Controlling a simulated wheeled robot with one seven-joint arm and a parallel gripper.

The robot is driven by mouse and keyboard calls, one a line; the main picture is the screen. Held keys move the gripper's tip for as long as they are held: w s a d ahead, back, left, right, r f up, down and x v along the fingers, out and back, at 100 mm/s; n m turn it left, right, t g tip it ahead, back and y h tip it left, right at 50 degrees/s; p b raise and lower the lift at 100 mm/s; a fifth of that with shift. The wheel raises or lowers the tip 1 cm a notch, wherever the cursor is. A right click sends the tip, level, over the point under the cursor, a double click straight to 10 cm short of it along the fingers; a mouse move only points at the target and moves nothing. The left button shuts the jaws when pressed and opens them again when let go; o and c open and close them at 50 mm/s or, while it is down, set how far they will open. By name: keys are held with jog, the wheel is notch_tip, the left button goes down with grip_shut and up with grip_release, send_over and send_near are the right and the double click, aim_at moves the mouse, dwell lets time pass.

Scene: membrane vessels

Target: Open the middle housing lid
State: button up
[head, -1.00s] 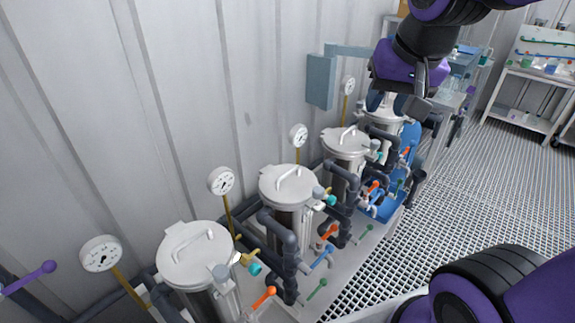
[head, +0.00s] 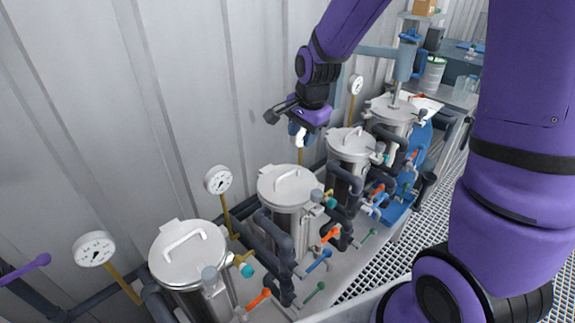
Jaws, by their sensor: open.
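Several steel housings with round lids stand in a row along the wall, all lids shut. The nearest lid (head: 188,262) is at lower left. The second lid (head: 286,187), with a bar handle on top, is near the picture's centre. A third lid (head: 351,146) lies behind it to the right, and a farther vessel (head: 392,109) stands beyond. I cannot tell for sure which is the middle housing; the second is the middle of the nearer three. My gripper (head: 299,134) is open and empty, pointing down above and behind the second lid, apart from it.
Pressure gauges (head: 218,180) on yellow stems stand between housings and the corrugated wall (head: 150,110). Dark pipes and valves with orange handles (head: 330,234) crowd the front of the row. Free grating floor (head: 375,282) lies to the right.

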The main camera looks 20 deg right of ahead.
aim_at(291, 170)
jog(key=shift+m, duration=0.3)
jog(key=x, duration=1.2)
jog(key=shift+w+a+f, duration=0.3)
jog(key=shift+w, duration=0.1)
grip_shut()
